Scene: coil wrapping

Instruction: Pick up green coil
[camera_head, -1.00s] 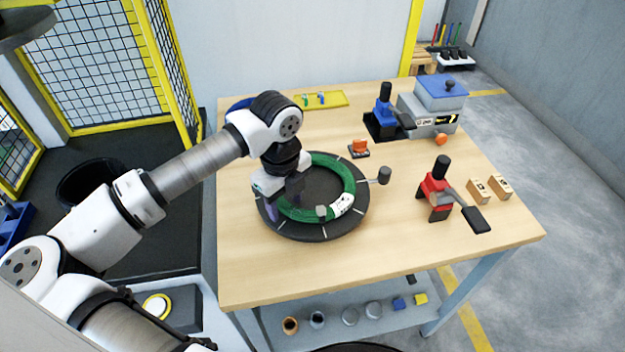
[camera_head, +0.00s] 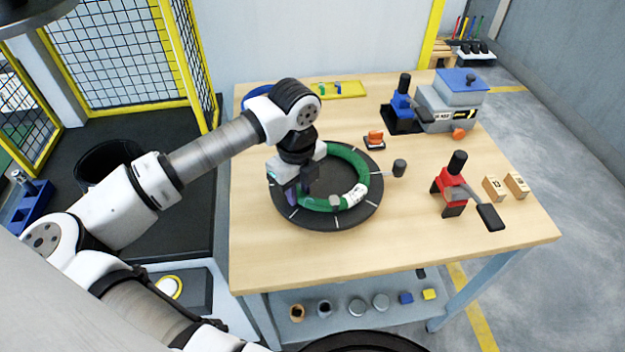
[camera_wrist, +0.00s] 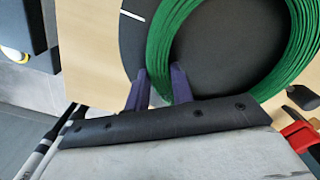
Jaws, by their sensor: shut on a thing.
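The green coil (camera_head: 349,156) is a ring with a white label. It lies on, or just over, the round black turntable (camera_head: 330,222). My gripper (camera_head: 297,196) is at the coil's left side, pointing down. In the wrist view my gripper's two purple fingers (camera_wrist: 160,88) are on either side of the strand of the green coil (camera_wrist: 165,40), shut on it. In the head view my gripper hides part of the coil's left side. I cannot tell whether the coil is clear of the turntable.
A dark knob (camera_head: 400,168) sticks out right of the turntable. A red clamp tool (camera_head: 452,185), wooden blocks (camera_head: 493,188), an orange item (camera_head: 375,139), a blue tool (camera_head: 402,105) and a grey machine (camera_head: 450,105) stand on the table. The front of the table (camera_head: 330,262) is clear.

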